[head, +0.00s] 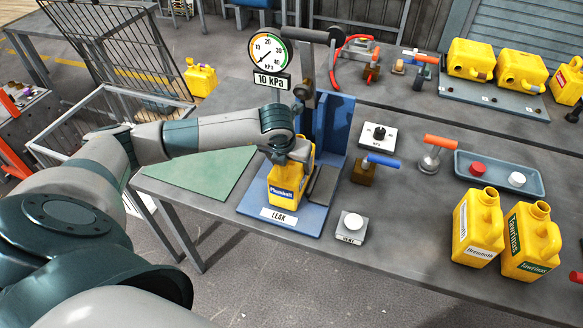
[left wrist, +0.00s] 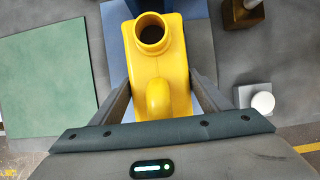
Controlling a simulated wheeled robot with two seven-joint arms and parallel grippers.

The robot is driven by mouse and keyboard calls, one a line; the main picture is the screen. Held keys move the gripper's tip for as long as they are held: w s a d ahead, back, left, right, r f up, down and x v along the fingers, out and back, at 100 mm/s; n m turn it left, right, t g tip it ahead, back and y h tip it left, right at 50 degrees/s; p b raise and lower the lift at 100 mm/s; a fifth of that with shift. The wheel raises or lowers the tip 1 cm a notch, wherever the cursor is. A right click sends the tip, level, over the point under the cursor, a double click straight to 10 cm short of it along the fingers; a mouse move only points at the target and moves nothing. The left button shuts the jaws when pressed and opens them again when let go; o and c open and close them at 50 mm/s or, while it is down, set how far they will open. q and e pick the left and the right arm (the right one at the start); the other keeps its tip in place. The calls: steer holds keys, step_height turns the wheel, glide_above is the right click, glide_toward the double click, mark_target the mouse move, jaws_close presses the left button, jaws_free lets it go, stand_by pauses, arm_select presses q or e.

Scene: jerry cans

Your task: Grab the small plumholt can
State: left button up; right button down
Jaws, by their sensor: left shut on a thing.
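The small yellow plumholt can (head: 285,190) stands upright on the blue leak-test stand (head: 253,205), above a "LEAK" label. Its label reads "Plumholt". In the left wrist view the can (left wrist: 158,65) shows its open round mouth and its handle. My left gripper (head: 296,152) reaches it from above and behind. In the left wrist view the fingers of my left gripper (left wrist: 158,98) lie on both sides of the can, shut on it. My right gripper is in neither view.
A vent button (head: 351,224), a blue-handled valve (head: 366,170) and a tray with red and white caps (head: 515,188) are near. A gauge (head: 267,52) reads 10 kPa. A green mat (head: 195,172) lies left.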

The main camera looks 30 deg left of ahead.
arm_select(q)
steer(key=shift+r, duration=0.1)
step_height(320, 180, up, 4)
steer(key=b, duration=0.2)
steer(key=shift+f+b, duration=0.2)
steer(key=shift+b, duration=0.15)
steer(key=w+d+r+b, duration=0.3)
steer(key=d+r, duration=0.4)
steer(key=d, duration=0.4)
steer(key=shift+w+b, duration=0.2)
steer(key=shift+b, duration=0.35)
steer(key=shift+d, duration=0.1)
